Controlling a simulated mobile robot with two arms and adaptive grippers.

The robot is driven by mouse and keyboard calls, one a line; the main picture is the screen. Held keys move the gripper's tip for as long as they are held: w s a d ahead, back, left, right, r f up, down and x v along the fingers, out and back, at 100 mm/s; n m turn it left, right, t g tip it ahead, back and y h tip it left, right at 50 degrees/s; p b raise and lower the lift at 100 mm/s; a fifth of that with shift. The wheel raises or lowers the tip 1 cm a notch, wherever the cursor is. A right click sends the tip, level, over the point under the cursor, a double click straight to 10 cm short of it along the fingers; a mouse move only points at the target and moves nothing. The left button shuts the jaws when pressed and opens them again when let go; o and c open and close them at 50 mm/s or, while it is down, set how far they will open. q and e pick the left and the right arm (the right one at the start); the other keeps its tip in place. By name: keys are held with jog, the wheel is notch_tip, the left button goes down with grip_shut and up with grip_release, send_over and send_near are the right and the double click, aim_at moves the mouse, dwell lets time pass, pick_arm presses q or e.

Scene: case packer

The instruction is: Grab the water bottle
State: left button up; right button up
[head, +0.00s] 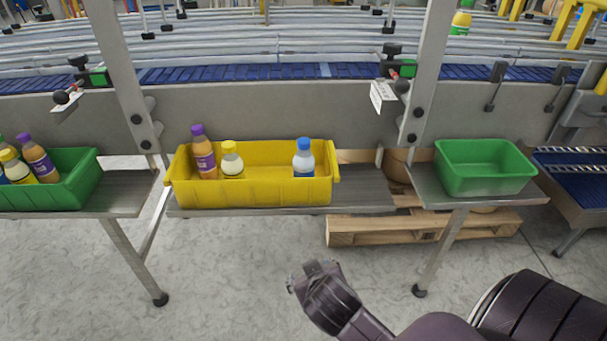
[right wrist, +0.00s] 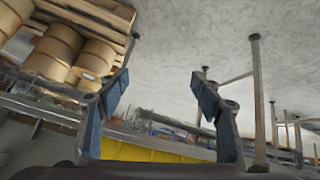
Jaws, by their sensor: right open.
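The water bottle (head: 303,160), clear with a blue cap, stands upright at the right end of the yellow bin (head: 250,194). My right gripper (head: 306,277) is in front of and below the bin, apart from the bottle. In the right wrist view the right gripper (right wrist: 161,84) is open and empty, and the yellow bin (right wrist: 140,151) shows between its fingers. I cannot see the water bottle there. My left gripper is not in view.
A green bin (head: 75,188) with several bottles sits at left. An empty green bin (head: 485,182) sits on a right-hand shelf. Metal posts (head: 121,75) stand between the shelves. A wooden pallet (head: 420,232) lies beneath. The floor in front is clear.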

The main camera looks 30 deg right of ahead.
aim_at(304, 168)
jog(key=w+d+r+m+t+h, duration=0.1)
jog(key=w+r+t, duration=0.1)
jog(key=w+r, duration=0.2)
jog(key=w+d+r+m+t+h, duration=0.2)
jog(key=w+r, duration=0.1)
jog(key=r, duration=0.5)
jog(key=w+d+r+m+t+h, duration=0.1)
jog(key=w+d+r, duration=0.1)
jog(key=w+r, duration=0.2)
jog(key=shift+w+d+r+m+t, duration=0.1)
jog(key=shift+w+r+m+t, duration=0.1)
jog(key=shift+r, duration=0.35)
jog(key=shift+w+d+r+m+t, duration=0.1)
jog(key=shift+r+t, duration=0.1)
jog(key=shift+r, duration=0.35)
jog(key=shift+w+d+r+h, duration=0.2)
jog(key=shift+w+h, duration=0.05)
jog(key=shift+h, duration=0.15)
jog(key=p+x, duration=0.1)
jog(key=x, duration=0.2)
jog(key=p+x, duration=0.1)
jog(key=x, duration=0.2)
jog(key=shift+d, duration=0.35)
jog(key=shift+w+d+f+p, duration=0.2)
jog(key=shift+w+f+p, duration=0.05)
jog(key=shift+w+p, duration=0.1)
jog(key=c, duration=1.4)
jog(key=shift+r, duration=0.1)
jog(key=shift+c, duration=0.6)
jog(key=shift+r, duration=0.1)
